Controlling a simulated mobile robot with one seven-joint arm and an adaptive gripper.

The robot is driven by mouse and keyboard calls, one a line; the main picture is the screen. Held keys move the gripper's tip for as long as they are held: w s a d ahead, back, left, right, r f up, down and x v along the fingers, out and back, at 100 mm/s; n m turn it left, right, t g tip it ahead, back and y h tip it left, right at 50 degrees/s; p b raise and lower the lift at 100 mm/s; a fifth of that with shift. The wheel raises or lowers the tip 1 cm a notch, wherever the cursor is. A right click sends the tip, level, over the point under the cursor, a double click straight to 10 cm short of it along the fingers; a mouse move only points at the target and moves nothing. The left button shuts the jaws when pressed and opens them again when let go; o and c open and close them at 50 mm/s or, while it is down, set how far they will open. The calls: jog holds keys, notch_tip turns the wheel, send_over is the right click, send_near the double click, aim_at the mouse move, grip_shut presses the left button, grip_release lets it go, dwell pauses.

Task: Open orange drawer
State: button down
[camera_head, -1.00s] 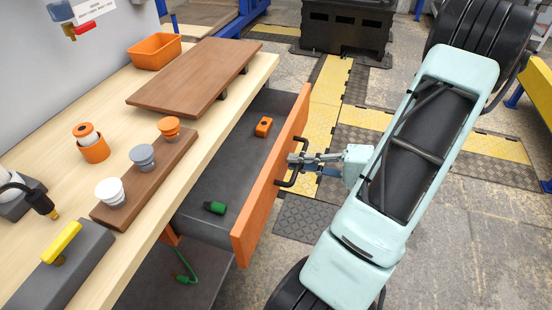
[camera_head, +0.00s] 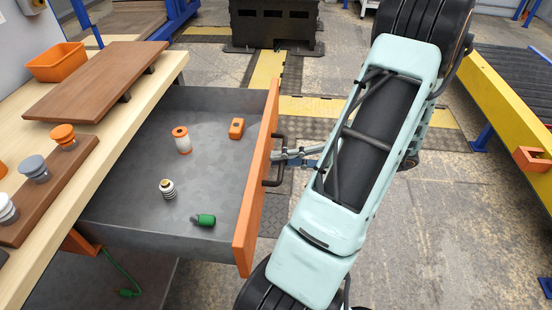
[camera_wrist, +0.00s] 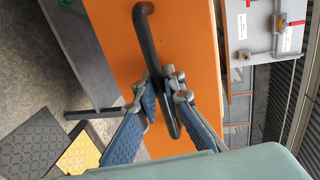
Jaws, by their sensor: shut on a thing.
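The orange drawer (camera_head: 256,195) stands pulled well out from under the workbench, its grey inside in plain view. Its dark bar handle (camera_head: 279,160) is on the outer face. My gripper (camera_head: 276,157) is at the handle, coming from the right. In the wrist view, the fingers of my gripper (camera_wrist: 160,90) are closed around the dark handle (camera_wrist: 148,45), one on each side, in front of the orange drawer face (camera_wrist: 185,50). In the drawer lie an orange-and-white cylinder (camera_head: 182,141), an orange block (camera_head: 236,128), a striped black-and-white piece (camera_head: 168,189) and a green connector (camera_head: 204,220).
On the wooden bench top (camera_head: 100,142) are an orange bin (camera_head: 57,62), a raised brown board (camera_head: 95,82) and a lower brown board (camera_head: 45,205) with several knobs. A yellow-sided conveyor (camera_head: 500,110) stands at the right. A green cord hangs below the drawer.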

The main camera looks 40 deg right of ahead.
jog(key=shift+s+d, duration=0.35)
jog(key=shift+d, duration=0.05)
jog(key=c, duration=2)
grip_release()
jog(key=shift+s, duration=0.1)
jog(key=v, duration=1.2)
jog(key=shift+f, duration=0.1)
